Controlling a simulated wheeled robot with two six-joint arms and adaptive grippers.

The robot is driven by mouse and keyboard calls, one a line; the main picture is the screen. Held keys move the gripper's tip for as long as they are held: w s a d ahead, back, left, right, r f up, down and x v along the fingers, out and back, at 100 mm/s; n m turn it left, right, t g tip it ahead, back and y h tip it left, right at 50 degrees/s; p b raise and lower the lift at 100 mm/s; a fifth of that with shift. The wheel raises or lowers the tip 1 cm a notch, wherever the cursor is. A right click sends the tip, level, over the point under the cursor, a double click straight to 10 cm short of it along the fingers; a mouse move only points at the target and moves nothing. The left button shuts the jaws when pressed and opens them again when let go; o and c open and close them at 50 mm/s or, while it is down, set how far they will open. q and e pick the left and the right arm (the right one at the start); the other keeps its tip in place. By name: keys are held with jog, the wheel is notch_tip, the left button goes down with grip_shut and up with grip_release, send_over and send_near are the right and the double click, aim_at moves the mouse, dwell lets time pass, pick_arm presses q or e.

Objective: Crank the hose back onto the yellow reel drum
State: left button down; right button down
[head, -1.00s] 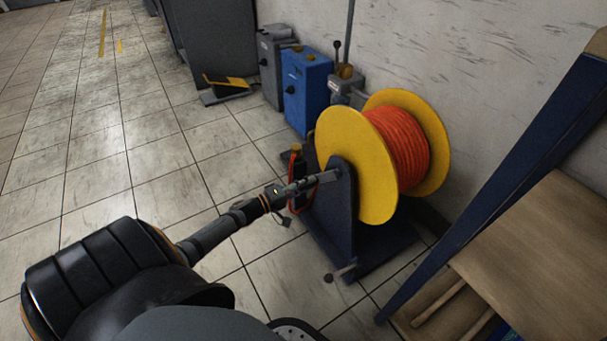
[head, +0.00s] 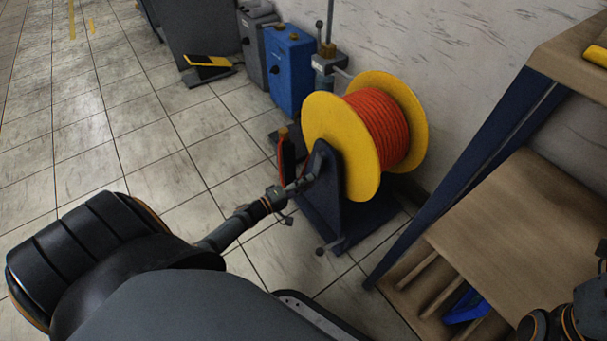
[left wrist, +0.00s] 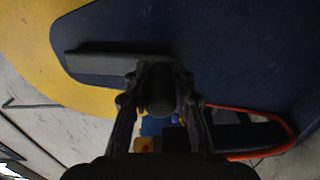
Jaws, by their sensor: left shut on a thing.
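The yellow reel drum (head: 335,150) stands on a dark blue stand (head: 323,208), with orange-red hose (head: 378,132) wound between its two flanges. In the head view, my left gripper (head: 291,189) is at the crank (head: 308,180) on the reel's near left side. In the left wrist view, the fingers (left wrist: 158,112) are closed around the dark crank handle (left wrist: 160,92), seen nearly end-on. The grey crank arm (left wrist: 108,60) runs left from it in front of the blue stand plate (left wrist: 230,55). The gripper partly hides the handle. Part of my right arm shows at the lower right; its fingers are not visible.
A blue box (head: 288,70) and a grey box (head: 252,45) stand by the wall behind the reel. A black-and-yellow pedal (head: 208,64) lies on the floor. A wooden shelf (head: 510,220) with blue legs is close on the right. The tiled floor at left is clear.

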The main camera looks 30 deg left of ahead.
pick_arm(q)
jog(key=shift+d, duration=0.15)
jog(key=c, duration=1.1)
grip_release()
jog(key=v, duration=1.2)
